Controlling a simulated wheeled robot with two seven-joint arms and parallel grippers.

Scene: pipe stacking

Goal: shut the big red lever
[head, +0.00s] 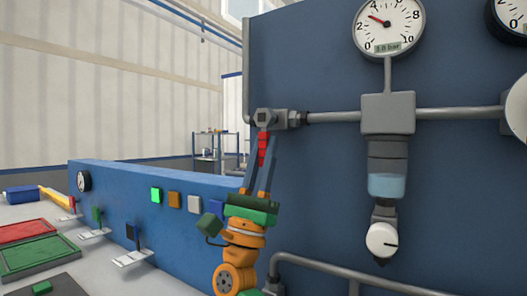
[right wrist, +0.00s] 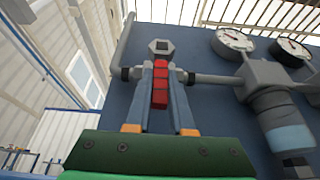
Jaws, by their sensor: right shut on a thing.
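The big red lever (head: 262,147) hangs down from a grey valve (head: 266,120) on a pipe on the blue panel. It also shows in the right wrist view (right wrist: 160,84), pointing down from the valve's hexagonal hub. My right gripper (head: 263,150) has its two grey fingers on either side of the lever and is shut on it. The right wrist view shows the fingers (right wrist: 161,88) flanking the red handle; the lever's lower end sits between them. My left gripper is not in view.
A round gauge (head: 389,26) reads about 3 bar above a grey block and a clear bowl of blue liquid (head: 387,184). A white round knob (head: 382,240) and a lower pipe (head: 330,264) lie to the right. Green and red trays (head: 42,256) lie on the bench at left.

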